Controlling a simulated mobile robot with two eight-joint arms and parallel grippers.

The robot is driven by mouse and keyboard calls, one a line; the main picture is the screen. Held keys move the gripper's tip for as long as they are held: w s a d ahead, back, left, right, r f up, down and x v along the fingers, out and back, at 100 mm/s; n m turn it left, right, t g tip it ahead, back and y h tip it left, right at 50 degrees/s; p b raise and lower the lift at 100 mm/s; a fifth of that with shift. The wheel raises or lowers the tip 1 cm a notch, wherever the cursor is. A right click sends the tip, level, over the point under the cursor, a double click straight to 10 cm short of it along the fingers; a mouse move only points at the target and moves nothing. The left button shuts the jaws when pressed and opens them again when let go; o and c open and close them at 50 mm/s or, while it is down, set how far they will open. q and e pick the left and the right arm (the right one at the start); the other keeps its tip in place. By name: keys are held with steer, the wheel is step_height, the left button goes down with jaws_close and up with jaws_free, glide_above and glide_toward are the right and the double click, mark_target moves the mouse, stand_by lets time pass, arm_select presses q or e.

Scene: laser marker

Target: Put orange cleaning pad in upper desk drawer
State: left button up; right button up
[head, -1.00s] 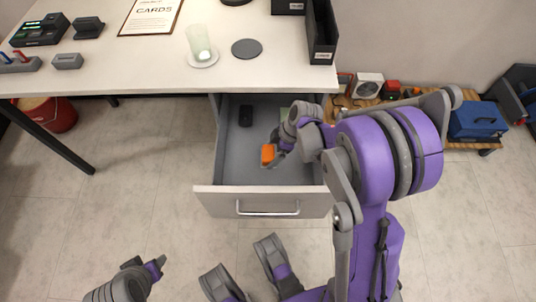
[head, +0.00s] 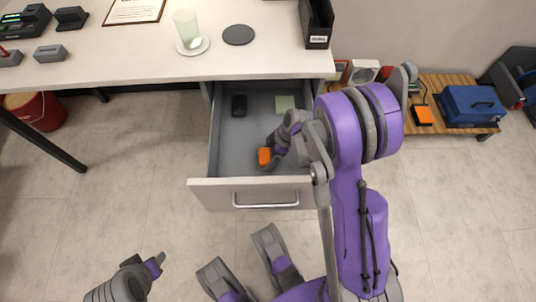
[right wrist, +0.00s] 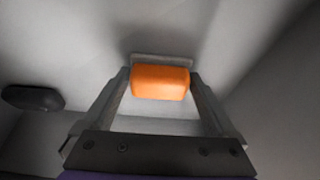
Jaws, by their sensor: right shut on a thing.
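The open desk drawer (head: 252,184) stands pulled out under the white desk, its front with a metal handle facing me. My right gripper (head: 270,157) reaches down inside it and is shut on the orange cleaning pad (head: 264,156). In the right wrist view the pad (right wrist: 160,82) sits between both fingers. I cannot tell whether the pad touches the drawer floor. My left gripper (head: 155,264) is at the lower left, over the floor and away from the drawer; whether its fingers are open is unclear.
In the drawer lie a black object (head: 239,105) and a pale green pad (head: 285,103), both toward the back. The desk top (head: 130,58) bears a glass (head: 186,27) and a black holder (head: 317,22). A low wooden rack (head: 455,88) is at the right.

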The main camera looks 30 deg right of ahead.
steer(key=o, duration=1)
steer(key=shift+f, duration=0.1)
steer(key=shift+c, duration=0.2)
steer(key=shift+r+p, duration=0.3)
steer(key=p+v, duration=0.3)
steer(key=v, duration=0.8)
steer(key=shift+s+d+r+p, duration=0.15)
steer(key=shift+r+p, duration=0.2)
steer(key=shift+r, duration=0.1)
